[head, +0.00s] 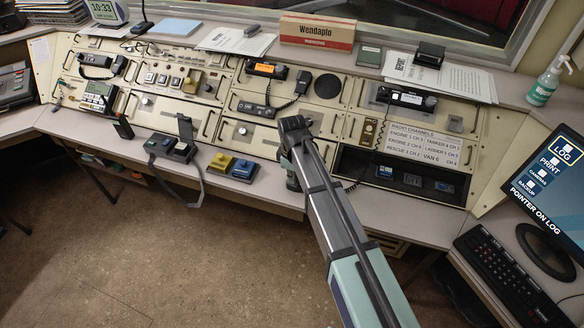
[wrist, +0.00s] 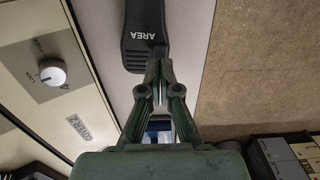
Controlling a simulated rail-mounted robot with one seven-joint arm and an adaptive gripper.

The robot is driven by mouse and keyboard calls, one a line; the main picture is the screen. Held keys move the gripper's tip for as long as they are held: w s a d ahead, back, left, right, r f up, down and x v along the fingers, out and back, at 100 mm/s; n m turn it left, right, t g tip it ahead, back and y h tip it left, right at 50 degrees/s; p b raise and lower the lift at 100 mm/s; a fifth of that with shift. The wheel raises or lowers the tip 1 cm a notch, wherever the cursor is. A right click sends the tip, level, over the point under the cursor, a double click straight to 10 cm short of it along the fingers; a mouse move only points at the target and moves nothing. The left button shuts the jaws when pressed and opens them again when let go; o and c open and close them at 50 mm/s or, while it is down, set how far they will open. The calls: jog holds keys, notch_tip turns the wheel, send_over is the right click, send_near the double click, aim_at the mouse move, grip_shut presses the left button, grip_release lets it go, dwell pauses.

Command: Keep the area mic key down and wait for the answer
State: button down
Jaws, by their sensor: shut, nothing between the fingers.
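In the wrist view, the black area mic unit (wrist: 146,30) lies on the pale desk ledge, with AREA in white letters on it. Only its near part shows; the rest runs out of the top of the picture. My gripper (wrist: 158,72) is shut and empty, its fingertips at the near end of the unit, just below the lettering. The tips cover that spot, so I cannot tell whether the key is pressed down. In the head view my arm hides most of this area.
Beside the unit is a console panel with a white knob (wrist: 53,73). In the head view, a yellow key unit (head: 221,162) and a blue one (head: 244,170) stand left of my arm, then a black desk mic (head: 168,148). A monitor (head: 560,175) and keyboard (head: 515,275) are at right.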

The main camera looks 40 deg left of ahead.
jog(key=shift+f, duration=0.4)
jog(key=shift+f+b, duration=0.5)
jog(key=shift+f, duration=0.25)
jog(key=shift+s+d, duration=0.1)
jog(key=shift+d, duration=0.05)
jog(key=shift+s+d+f, duration=0.1)
jog(key=shift+d+f, duration=0.05)
jog(key=shift+f, duration=0.1)
dwell(0.9)
jog(key=shift+r, duration=0.1)
dwell(0.5)
notch_tip(320, 180, up, 15)
jog(key=shift+a, duration=0.25)
dwell(0.4)
